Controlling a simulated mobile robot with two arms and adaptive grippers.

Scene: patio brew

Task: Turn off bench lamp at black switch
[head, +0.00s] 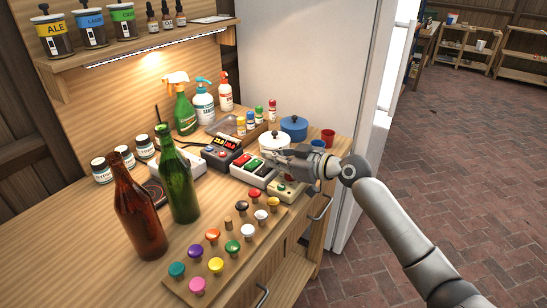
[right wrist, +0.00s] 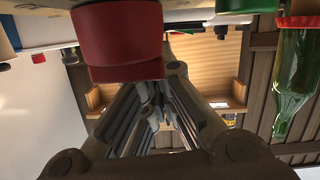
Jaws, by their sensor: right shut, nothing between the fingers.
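The bench lamp (head: 150,46) is a thin strip under the shelf; it is lit and throws a warm glow on the back panel. A white switch box (head: 253,170) with green, red and dark rockers sits on the bench; I cannot clearly single out the black switch at this size. My left gripper is not in view.
A digital controller (head: 222,152) and a beige box (head: 287,191) flank the switch box. A board of coloured knobs (head: 227,262), a brown bottle (head: 138,215) and a green bottle (head: 178,180) stand in front and left. A blue pot (head: 294,127) is behind.

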